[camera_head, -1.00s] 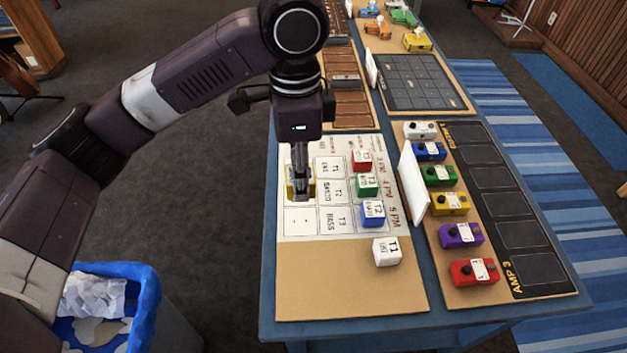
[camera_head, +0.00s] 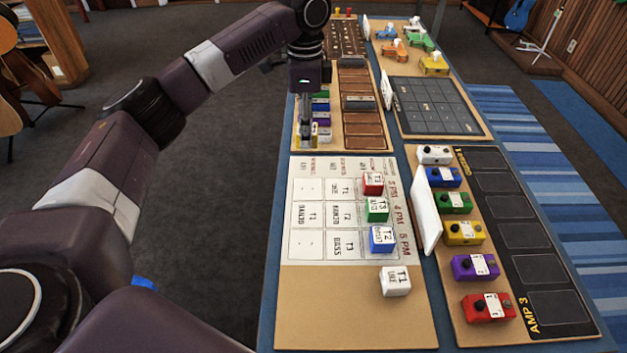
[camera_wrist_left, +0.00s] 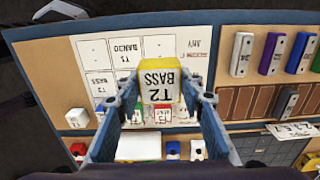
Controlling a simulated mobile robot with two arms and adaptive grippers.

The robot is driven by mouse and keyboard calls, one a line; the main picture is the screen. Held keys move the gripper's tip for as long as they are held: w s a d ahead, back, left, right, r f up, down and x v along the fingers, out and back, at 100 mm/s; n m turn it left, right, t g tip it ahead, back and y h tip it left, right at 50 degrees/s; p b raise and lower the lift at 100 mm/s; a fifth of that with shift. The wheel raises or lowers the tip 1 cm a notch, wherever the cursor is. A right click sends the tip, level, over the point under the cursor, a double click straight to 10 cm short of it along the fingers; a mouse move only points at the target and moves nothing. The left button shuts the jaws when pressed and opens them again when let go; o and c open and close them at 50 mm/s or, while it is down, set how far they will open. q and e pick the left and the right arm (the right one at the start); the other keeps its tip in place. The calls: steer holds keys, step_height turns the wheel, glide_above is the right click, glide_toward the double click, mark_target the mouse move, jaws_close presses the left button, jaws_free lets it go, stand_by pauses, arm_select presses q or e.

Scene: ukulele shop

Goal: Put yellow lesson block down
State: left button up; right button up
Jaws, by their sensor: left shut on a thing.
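My left gripper (camera_head: 306,132) is shut on the yellow lesson block. The grid also shows in the wrist view (camera_wrist_left: 89,52). Red (camera_head: 373,184), green (camera_head: 376,209) and blue (camera_head: 382,239) blocks stand on its right column. My right gripper is out of view.
A white block (camera_head: 395,281) stands on the bare tan board near the front. Coloured bars and a brown slotted board (camera_head: 362,130) lie beyond the grid. A white upright card (camera_head: 425,210) and several pedals stand to the right. The grid's left columns look clear.

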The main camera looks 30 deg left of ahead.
arm_select(q)
glide_above(308, 188)
step_height(308, 188, down, 11)
steer(key=shift+s+p, duration=0.1)
steer(key=shift+p, duration=0.3)
steer(key=shift+f, duration=2.3)
steer(key=shift+f, duration=0.1)
steer(key=o, duration=1.2)
steer(key=shift+c, duration=0.2)
step_height(308, 188, up, 12)
steer(key=shift+r+b, duration=0.15)
steer(key=shift+b, duration=0.4)
